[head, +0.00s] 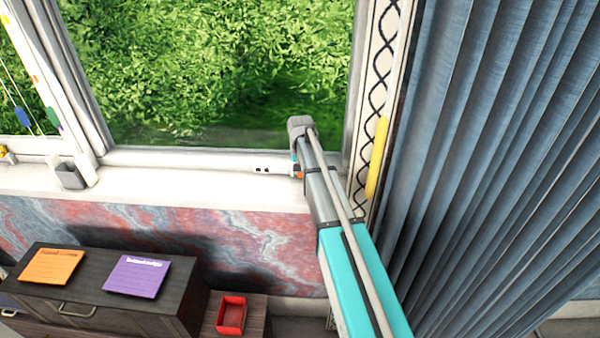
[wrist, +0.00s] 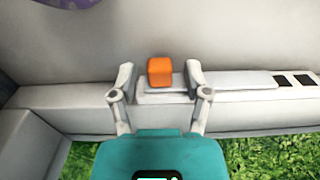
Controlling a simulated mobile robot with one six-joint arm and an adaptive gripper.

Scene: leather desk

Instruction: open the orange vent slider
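The orange vent slider (wrist: 160,71) is a small orange block on a white vent strip (wrist: 235,84) on the window frame. In the head view my arm hides the gripper's fingers. Two dark vent slots (wrist: 292,80) are uncovered at the right of the strip in the wrist view.
A blue curtain (head: 480,150) hangs at the right, close to my arm. Below are a dark cabinet (head: 185,295) with orange (head: 50,267) and purple (head: 137,277) notes, and a red tray (head: 231,315).

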